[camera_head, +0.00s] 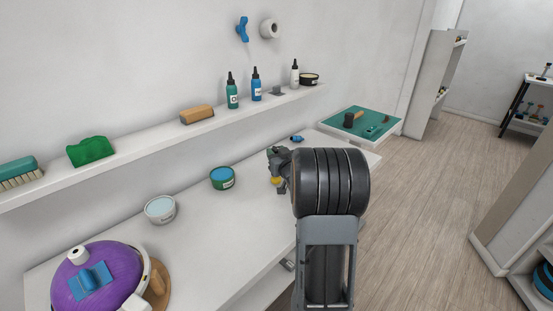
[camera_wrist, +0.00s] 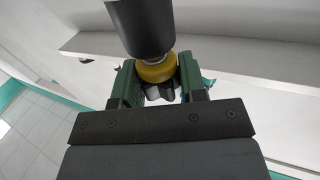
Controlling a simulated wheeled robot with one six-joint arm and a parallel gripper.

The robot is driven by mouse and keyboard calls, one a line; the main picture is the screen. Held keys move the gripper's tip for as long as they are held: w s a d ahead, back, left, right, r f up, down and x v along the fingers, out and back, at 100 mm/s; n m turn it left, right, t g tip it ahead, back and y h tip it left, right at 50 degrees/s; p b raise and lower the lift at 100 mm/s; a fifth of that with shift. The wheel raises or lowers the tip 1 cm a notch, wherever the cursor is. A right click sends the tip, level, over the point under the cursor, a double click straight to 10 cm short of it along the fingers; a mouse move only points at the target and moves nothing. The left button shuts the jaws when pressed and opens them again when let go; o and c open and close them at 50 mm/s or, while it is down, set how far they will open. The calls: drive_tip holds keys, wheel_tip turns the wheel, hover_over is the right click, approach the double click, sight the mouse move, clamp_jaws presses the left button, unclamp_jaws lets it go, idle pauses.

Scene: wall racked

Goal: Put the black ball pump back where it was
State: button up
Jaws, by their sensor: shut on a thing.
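The black ball pump (camera_wrist: 140,27) shows in the wrist view as a thick black cylinder with a yellow collar and a dark, lobed end. My gripper (camera_wrist: 158,82) is shut on it around the yellow collar, one green finger on each side. In the head view my gripper (camera_head: 279,164) is above the right part of the white bench, in front of the wall shelf. There a small yellow part of the pump (camera_head: 280,184) shows, and my arm hides most of the rest.
The wall shelf (camera_head: 150,145) carries a brush, green sponge, wooden block, several bottles and a black tin (camera_head: 309,79). A green-topped tray (camera_head: 360,128) lies beyond.

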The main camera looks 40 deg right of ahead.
drive_tip(key=shift+f, duration=0.9)
drive_tip(key=shift+f, duration=0.15)
drive_tip(key=o, duration=1.2)
drive_tip(key=shift+c, duration=0.2)
